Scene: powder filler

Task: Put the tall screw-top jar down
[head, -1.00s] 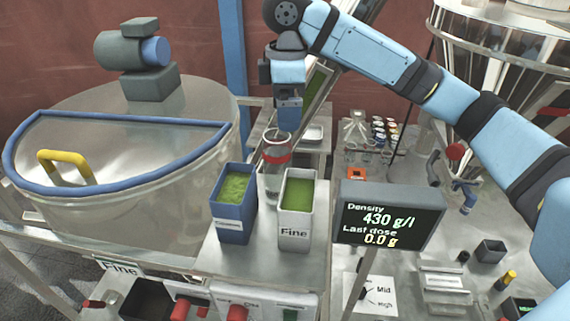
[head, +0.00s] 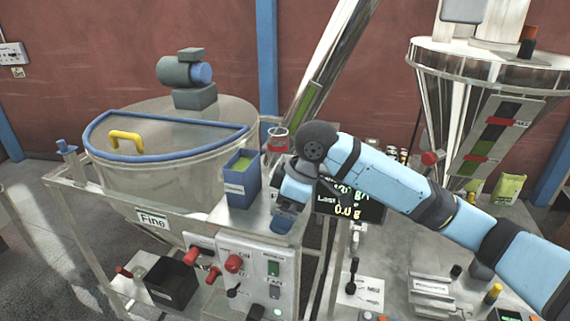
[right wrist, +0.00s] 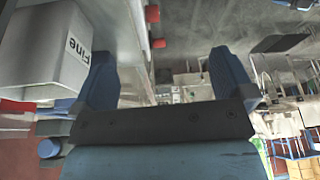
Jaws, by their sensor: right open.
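A clear glass jar with a red band (head: 278,140), which appears to be the tall screw-top jar, stands upright behind the blue bin (head: 241,186). Its lower part is hidden by the bin and my right arm. My right gripper (head: 284,220) is in front of and below the jar in the picture, apart from it. In the right wrist view its two blue fingers (right wrist: 163,80) are spread with nothing between them. My left gripper is not in view.
A control panel with red knobs (head: 233,263) is below the gripper. A display (head: 362,207) is partly behind my arm. A large blue-rimmed vessel (head: 170,170) stands left.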

